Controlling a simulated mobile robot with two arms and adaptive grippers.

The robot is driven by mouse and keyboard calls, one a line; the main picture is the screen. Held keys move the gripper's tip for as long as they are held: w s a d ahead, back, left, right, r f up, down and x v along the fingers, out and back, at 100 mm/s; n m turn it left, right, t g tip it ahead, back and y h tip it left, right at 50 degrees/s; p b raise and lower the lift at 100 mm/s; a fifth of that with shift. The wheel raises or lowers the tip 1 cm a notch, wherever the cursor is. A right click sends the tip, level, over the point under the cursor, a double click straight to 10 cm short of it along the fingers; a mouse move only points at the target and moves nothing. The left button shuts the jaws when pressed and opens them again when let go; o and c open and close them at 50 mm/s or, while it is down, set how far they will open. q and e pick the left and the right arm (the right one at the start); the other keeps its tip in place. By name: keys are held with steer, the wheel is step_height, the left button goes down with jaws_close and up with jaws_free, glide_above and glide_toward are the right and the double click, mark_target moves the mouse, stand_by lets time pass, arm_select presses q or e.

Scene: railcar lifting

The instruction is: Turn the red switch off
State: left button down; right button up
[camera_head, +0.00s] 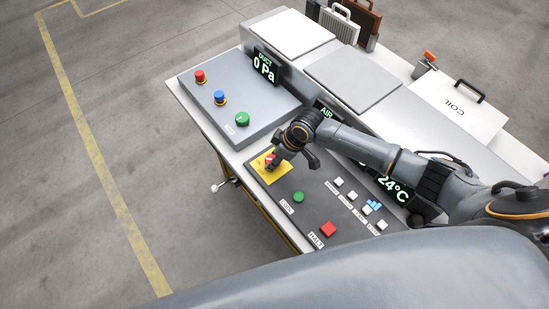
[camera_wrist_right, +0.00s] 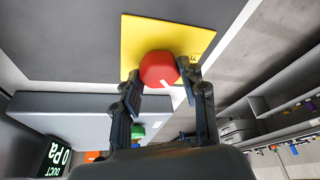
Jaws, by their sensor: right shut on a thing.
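The red switch is a red knob with a white line, on a yellow plate (camera_head: 276,175) on the dark control panel. In the right wrist view, the red switch (camera_wrist_right: 159,68) sits between the fingertips, and its white mark points to the lower right. The yellow plate (camera_wrist_right: 190,35) shows behind it. My right gripper (camera_head: 269,163) reaches down to the knob in the head view and hides part of it. In the wrist view the right gripper (camera_wrist_right: 162,82) is shut on the knob's sides. My left gripper is not in view.
The dark panel also has a green button (camera_head: 298,197), a red HALT button (camera_head: 328,229) and small white and blue keys. A grey box (camera_head: 235,110) with red, blue and green buttons stands beside it. A COIL case (camera_head: 455,105) lies behind my arm. Open floor lies left.

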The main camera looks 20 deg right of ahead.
steer(key=n, duration=0.1)
steer(key=n+b, duration=0.1)
steer(key=shift+w+d+f+n+g+y+b, duration=0.1)
steer(key=shift+w+f+n+g+y+b, duration=0.1)
steer(key=shift+n+g+y+b, duration=0.15)
steer(key=n+g+b, duration=0.1)
steer(key=n+b, duration=0.1)
steer(key=shift+n, duration=0.35)
steer(key=shift+w+r+n+g+b, duration=0.15)
steer(key=shift+n+g+b, duration=0.7)
steer(key=shift+n+b, duration=0.95)
steer(key=shift+n+p, duration=0.3)
steer(key=shift+n, duration=0.2)
steer(key=o, duration=1.1)
steer(key=shift+o, duration=0.2)
steer(key=shift+y, duration=0.25)
steer(key=shift+r, duration=0.15)
steer(key=v, duration=1.1)
steer(key=shift+r, duration=0.4)
